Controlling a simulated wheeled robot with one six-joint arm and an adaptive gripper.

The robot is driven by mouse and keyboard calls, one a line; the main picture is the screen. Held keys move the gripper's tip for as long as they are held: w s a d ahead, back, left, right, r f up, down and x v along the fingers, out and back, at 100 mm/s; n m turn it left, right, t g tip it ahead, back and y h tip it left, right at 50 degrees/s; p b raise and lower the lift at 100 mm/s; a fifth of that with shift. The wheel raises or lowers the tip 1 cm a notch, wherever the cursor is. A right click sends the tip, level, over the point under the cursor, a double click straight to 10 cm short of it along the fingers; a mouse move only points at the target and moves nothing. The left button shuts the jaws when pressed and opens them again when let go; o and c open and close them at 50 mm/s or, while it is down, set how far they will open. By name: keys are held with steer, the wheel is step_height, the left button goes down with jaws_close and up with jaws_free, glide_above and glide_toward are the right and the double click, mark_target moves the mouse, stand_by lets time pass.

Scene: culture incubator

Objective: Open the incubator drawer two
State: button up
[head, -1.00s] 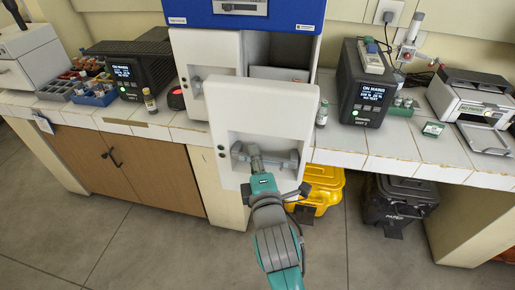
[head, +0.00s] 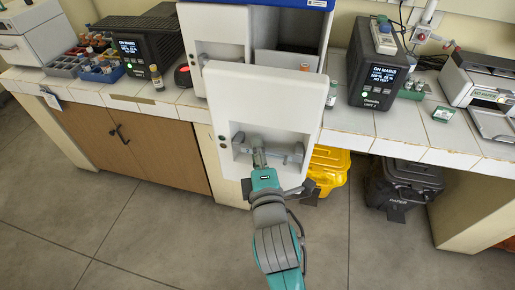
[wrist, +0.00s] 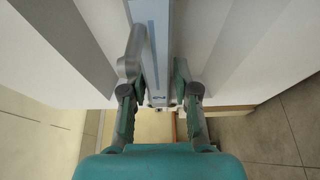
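The incubator (head: 225,30) stands on the bench, white with a blue upper part. A white drawer front (head: 262,90) stands out from its lower right, with a darker gap visible behind its top edge. A grey bar handle (head: 295,153) lies in a recess of this front. My gripper (head: 258,150) is at the handle's middle, its fingertips partly hidden in the head view. In the wrist view my gripper (wrist: 158,95) has a finger on either side of a grey bar, closed on it. No drawer number is readable.
A second front with a small handle (head: 204,57) stays back on the incubator's left. Dark display units (head: 376,75) flank the incubator on the bench. A yellow bin (head: 328,170) and black bin (head: 402,185) stand under it. The floor (head: 130,235) in front is clear.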

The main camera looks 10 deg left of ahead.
steer(key=shift+o, duration=0.7)
steer(key=v, duration=1.2)
steer(key=s+d+f+m+g+h, duration=0.1)
steer(key=s+d+f+m+h, duration=0.1)
steer(key=s+d+f+m, duration=0.85)
steer(key=s+d+f+m+h, duration=0.2)
steer(key=s+d+m, duration=0.4)
steer(key=s, duration=0.2)
steer(key=s+d+f+m+g+h, duration=0.1)
steer(key=s+d+f+m+h, duration=0.1)
steer(key=s+d+m, duration=0.3)
steer(key=s+d, duration=0.1)
steer(key=s, duration=0.2)
steer(key=shift+s+d+f+m, duration=0.25)
steer(key=shift+s+f+m, duration=0.1)
steer(key=shift+s+f, duration=0.05)
